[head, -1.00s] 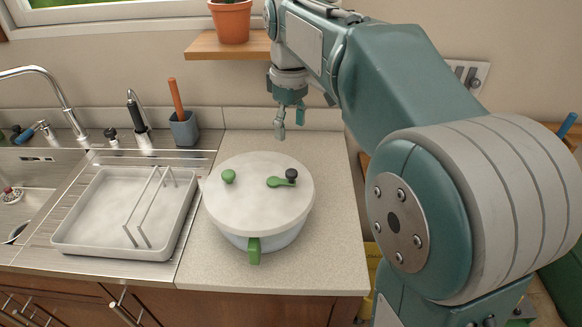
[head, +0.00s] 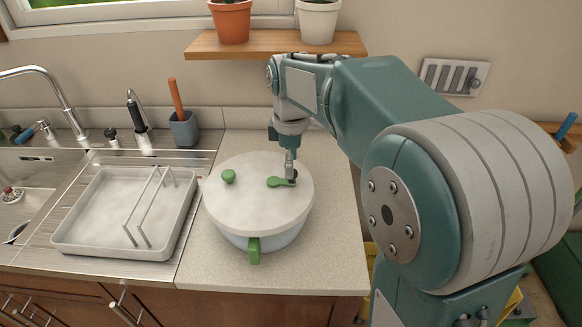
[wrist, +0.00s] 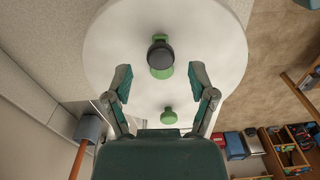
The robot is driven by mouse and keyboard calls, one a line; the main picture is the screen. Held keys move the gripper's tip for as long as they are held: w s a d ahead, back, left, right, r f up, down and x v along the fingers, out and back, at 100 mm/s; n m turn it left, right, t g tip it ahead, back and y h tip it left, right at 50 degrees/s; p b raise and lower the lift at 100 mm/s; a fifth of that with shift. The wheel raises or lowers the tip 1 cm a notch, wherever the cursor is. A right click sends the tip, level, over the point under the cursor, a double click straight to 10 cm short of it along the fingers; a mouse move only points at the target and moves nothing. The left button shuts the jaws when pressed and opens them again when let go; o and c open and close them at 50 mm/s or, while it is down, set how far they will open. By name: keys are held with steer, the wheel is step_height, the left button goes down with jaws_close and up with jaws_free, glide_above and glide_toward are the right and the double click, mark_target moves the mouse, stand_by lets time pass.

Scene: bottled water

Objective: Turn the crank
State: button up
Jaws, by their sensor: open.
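The salad spinner (head: 257,215) stands on the counter with a round white lid. On the lid is a green crank (head: 280,182) with a dark knob, at the right side; a separate green knob (head: 229,176) is at the left. My gripper (head: 291,170) is down at the crank's dark knob and partly covers it. In the wrist view, the dark crank knob (wrist: 160,56) lies ahead of and between the two open fingers (wrist: 160,85). The fingers look apart from the knob there. The green lid knob also shows in the wrist view (wrist: 168,116).
A dish rack tray (head: 75,240) sits left of the spinner beside the sink (head: 22,180). A grey cup with an orange-handled brush (head: 184,130) stands behind. A wooden shelf (head: 260,44) with potted plants is above. Counter in front and right of the spinner is clear.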

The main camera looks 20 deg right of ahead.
steer(key=shift+f, duration=0.9)
jaws_close()
steer(key=shift+s+m, duration=0.2)
steer(key=shift+m, duration=0.2)
